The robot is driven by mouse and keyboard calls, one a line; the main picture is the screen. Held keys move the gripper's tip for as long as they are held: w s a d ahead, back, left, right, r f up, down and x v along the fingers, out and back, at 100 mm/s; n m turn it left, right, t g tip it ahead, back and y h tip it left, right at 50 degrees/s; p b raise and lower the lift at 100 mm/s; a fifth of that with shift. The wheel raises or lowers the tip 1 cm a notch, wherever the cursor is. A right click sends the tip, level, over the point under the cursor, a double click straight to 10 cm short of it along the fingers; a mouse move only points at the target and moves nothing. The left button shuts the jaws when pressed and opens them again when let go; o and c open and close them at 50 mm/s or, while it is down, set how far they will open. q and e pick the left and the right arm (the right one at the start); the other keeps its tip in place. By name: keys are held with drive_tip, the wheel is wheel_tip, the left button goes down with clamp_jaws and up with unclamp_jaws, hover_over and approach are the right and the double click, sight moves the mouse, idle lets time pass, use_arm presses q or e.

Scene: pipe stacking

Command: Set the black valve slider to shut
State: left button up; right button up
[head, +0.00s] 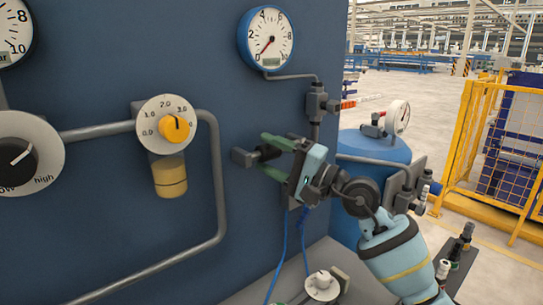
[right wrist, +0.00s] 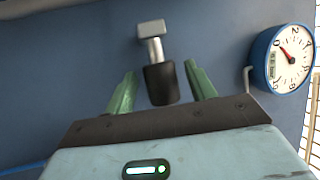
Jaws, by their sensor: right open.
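The black valve slider (head: 268,152) is a short dark grip beside a grey block (head: 242,157) on the blue wall panel. In the right wrist view the slider (right wrist: 161,84) is a black cylinder on a bright metal stem, with the block at its far end. My right gripper (head: 262,152) is open, its two green fingers on either side of the slider. In the right wrist view there is a visible gap between each finger and the black grip. Part of the slider is hidden by the fingers in the head view. My left gripper is not in view.
A round gauge (head: 268,38) is above the slider, with a pipe and fitting (head: 317,103) beside it. A yellow dial (head: 172,128) and grey pipe (head: 217,190) are to the left. A blue tank (head: 372,150) and yellow fence (head: 463,140) stand at the right.

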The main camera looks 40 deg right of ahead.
sight(273, 159)
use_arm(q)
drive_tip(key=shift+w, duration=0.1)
use_arm(e)
drive_tip(key=shift+s+d+f, duration=0.1)
drive_tip(key=shift+d, duration=0.05)
drive_tip(key=b+v, duration=0.2)
drive_tip(key=v, duration=0.4)
drive_tip(key=shift+f+b, duration=0.15)
drive_tip(key=shift+b, duration=0.15)
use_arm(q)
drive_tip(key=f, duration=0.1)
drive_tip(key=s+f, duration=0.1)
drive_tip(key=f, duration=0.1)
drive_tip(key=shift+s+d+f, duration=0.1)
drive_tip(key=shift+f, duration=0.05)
use_arm(e)
drive_tip(key=shift+s+d, duration=0.3)
drive_tip(key=shift+s, duration=0.4)
